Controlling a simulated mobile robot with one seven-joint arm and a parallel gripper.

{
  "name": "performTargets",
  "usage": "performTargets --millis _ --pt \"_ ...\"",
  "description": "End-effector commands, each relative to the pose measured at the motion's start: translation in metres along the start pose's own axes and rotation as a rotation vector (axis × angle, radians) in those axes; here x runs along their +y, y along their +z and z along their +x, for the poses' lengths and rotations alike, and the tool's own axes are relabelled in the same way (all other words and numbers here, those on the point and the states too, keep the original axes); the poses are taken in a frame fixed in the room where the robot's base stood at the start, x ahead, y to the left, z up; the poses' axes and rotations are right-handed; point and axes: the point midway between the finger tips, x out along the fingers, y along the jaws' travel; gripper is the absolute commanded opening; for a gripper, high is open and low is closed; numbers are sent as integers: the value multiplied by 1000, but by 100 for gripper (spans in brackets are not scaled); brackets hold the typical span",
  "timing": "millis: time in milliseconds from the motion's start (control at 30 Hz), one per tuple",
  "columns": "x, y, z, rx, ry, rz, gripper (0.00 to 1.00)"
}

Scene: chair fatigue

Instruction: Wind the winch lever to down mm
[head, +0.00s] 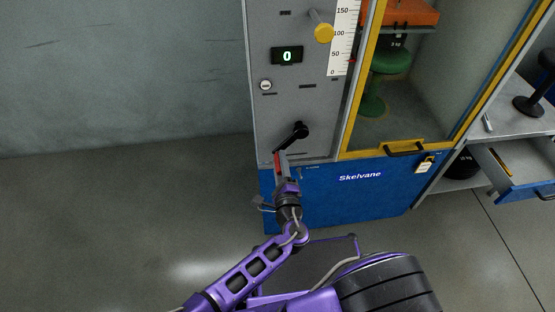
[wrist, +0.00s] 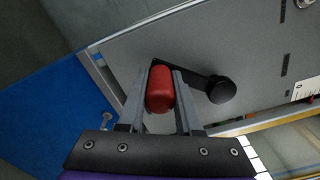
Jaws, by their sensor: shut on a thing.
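The winch lever (head: 292,137) is a black crank on the lower grey panel of the machine. Its round hub is at the upper right and its arm slants down to the left. In the wrist view its black arm and hub (wrist: 221,89) show right of the red grip (wrist: 160,88). My gripper (head: 280,157) is shut on the red grip, with one finger on each side of it. The wrist view shows the two fingers clearly. A lit display (head: 287,56) above the lever reads 0. A ruler scale (head: 342,40) marked 0 to 150 stands right of it.
A yellow knob (head: 323,33) sticks out above the lever. A yellow-framed door (head: 385,148) encloses a green stool (head: 384,75) on the right. An open drawer (head: 520,170) juts out at the far right. Floor on the left is clear.

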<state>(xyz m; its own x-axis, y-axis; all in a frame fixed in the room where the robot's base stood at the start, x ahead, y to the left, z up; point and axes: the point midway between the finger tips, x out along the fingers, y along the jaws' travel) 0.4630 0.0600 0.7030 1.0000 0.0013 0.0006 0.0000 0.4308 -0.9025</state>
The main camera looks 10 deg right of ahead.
Motion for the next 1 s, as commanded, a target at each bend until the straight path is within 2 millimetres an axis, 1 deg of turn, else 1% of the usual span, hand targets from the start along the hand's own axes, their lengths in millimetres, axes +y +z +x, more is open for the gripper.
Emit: performTargets --millis 100,533,567,700,733,1000 --pt "1 -3 0 3 2 -19 0" --pt "2 -4 -1 5 1 -26 0" --pt "2 -4 -1 5 1 -26 37" --pt "1 -3 0 3 1 -25 62" --pt "1 -3 0 3 1 -25 64" --pt "1 -3 0 2 0 -25 64"
